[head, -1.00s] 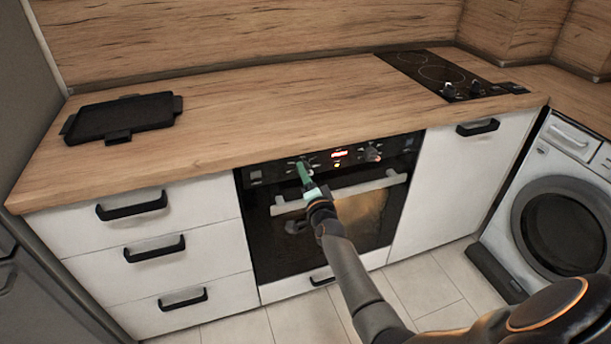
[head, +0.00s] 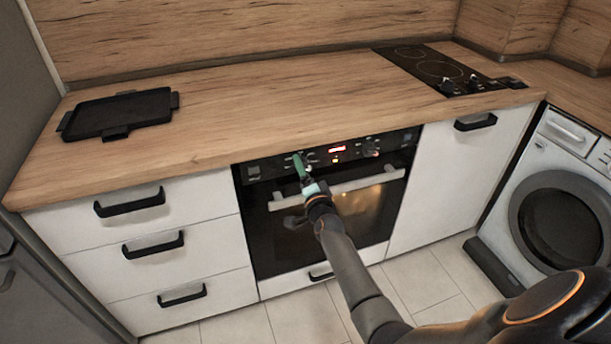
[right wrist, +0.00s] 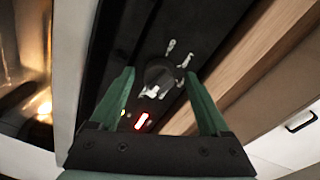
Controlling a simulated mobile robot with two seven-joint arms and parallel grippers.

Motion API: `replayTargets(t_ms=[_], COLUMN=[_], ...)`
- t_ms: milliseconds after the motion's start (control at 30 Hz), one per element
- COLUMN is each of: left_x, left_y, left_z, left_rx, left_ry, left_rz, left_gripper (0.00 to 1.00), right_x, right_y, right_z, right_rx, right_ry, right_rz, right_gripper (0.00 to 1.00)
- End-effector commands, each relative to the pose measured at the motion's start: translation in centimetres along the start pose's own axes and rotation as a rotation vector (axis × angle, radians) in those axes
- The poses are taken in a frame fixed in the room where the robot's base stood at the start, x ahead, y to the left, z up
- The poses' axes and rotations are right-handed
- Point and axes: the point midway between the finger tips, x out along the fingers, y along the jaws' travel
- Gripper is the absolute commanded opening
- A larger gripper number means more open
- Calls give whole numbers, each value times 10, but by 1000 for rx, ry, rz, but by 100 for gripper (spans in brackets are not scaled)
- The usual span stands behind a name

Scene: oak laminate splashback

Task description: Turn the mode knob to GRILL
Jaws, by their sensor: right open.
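The oven's control panel (head: 255,171) runs under the countertop edge. In the right wrist view a dark round knob (right wrist: 158,75) sits on the black panel, with pale marks around part of it. My right gripper (head: 299,160) is at the left part of the panel and largely covers this knob in the head view. In the right wrist view its green fingers (right wrist: 158,80) are open, one on each side of the knob, with gaps visible. Which mark the knob points to cannot be read. My left gripper is not in view.
A lit red display (head: 337,149) and another knob (head: 370,148) are right of my gripper. The oven door handle (head: 365,187) runs just below. The wooden countertop (head: 260,110) overhangs the panel. A black grill pan (head: 120,112) and a hob (head: 440,70) are on it.

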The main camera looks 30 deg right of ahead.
Motion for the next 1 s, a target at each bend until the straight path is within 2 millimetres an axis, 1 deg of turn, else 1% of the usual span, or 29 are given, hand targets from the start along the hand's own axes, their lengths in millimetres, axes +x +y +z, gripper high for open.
replayTargets(t_ms=[167, 300, 433, 500, 633, 800, 1000], left_x=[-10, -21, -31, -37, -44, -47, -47], left_y=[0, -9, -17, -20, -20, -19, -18], left_z=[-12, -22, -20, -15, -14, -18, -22], left_rx=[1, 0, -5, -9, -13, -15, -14], left_ry=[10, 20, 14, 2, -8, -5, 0], left_rz=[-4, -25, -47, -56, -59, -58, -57], left_gripper=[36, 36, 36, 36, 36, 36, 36], right_x=[-16, -42, -70, -84, -105, -121, -125], right_y=[-3, -4, -4, -4, -3, -1, 0], right_z=[-1, -2, -2, -1, -1, 0, 0], right_rx=[-2, -2, -2, -1, 1, 1, 2], right_ry=[-1, -3, -3, -3, -2, -1, 0], right_rz=[3, 3, 4, 3, 2, 1, -1], right_gripper=[80, 80, 80, 80, 80, 80, 80])
